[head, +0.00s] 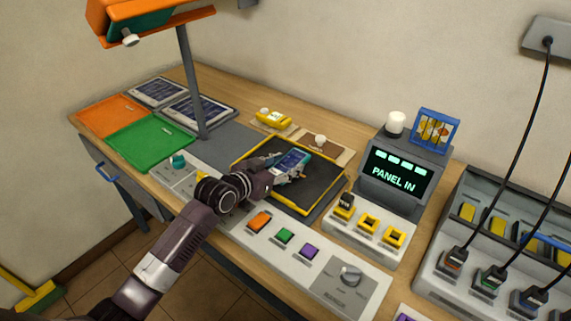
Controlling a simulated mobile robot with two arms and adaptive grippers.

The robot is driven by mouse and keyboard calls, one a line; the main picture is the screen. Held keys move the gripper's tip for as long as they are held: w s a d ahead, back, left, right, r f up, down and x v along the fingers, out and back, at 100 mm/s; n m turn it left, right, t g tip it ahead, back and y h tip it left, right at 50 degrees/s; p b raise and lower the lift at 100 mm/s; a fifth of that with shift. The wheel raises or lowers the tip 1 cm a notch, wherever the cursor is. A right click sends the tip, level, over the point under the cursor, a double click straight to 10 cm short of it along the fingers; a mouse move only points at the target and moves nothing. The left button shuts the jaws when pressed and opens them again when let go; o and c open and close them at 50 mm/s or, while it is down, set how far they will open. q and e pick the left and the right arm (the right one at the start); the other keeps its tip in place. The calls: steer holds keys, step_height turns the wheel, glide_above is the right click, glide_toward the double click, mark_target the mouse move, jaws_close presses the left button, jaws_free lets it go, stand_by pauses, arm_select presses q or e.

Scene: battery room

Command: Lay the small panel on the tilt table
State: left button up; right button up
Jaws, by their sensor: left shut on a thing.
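A small panel (293,160) with a dark blue face and teal edge is in my left gripper (285,168). The gripper is shut on it, over the black plate with yellow edges (322,179), which looks like the tilt table. I cannot tell whether the panel touches the plate or is held just above it. The gripper fingers hide part of the panel and of the plate. My right gripper is not in view.
A display reading "PANEL IN" (394,177) stands right of the plate. A control strip with coloured buttons (284,236) and a knob (350,275) runs along the front. Green (150,142) and orange (108,114) trays lie left. Cables hang at right.

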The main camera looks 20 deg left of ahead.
arm_select(q)
steer(key=o, duration=1.3)
steer(key=b+v, duration=0.1)
steer(key=v, duration=1.1)
